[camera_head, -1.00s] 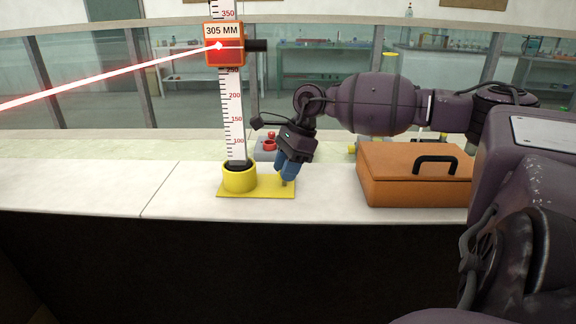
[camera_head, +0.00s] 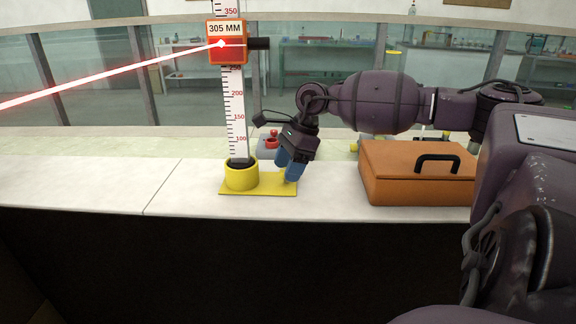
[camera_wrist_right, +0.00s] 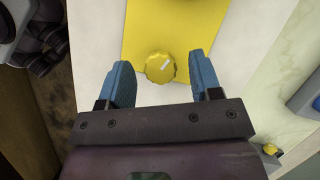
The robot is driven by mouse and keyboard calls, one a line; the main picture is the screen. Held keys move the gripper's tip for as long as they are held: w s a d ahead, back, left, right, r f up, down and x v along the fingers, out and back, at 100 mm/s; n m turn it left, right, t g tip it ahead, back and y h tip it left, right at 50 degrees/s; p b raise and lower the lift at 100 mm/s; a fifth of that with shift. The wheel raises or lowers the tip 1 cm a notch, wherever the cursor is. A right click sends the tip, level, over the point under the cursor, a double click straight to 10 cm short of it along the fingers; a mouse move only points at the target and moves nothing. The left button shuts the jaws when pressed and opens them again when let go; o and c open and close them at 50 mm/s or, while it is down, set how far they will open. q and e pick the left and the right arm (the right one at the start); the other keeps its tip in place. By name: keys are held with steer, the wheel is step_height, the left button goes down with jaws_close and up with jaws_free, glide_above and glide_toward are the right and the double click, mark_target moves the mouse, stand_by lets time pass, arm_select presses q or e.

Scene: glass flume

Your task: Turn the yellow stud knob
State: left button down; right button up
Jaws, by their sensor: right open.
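The yellow stud knob (camera_wrist_right: 160,67) shows in the right wrist view as a scalloped round knob with a small pale mark on its top. It sits at the end of a flat yellow base plate (camera_wrist_right: 190,25). The right gripper (camera_wrist_right: 162,80) is open, with one blue finger on each side of the knob and gaps between. In the head view the right gripper (camera_head: 288,170) points down over the right end of the yellow plate (camera_head: 262,187), and its fingers hide the knob.
A yellow socket (camera_head: 241,174) on the plate holds an upright white scale (camera_head: 236,115) with an orange block (camera_head: 227,49) marked 305 MM. A red beam meets the block. An orange case (camera_head: 415,178) stands right of the gripper. The counter at left (camera_head: 80,180) is clear.

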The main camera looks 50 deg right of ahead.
steer(key=p+v, duration=0.2)
steer(key=v, duration=0.8)
steer(key=shift+r, duration=0.4)
steer(key=shift+s+d, duration=0.1)
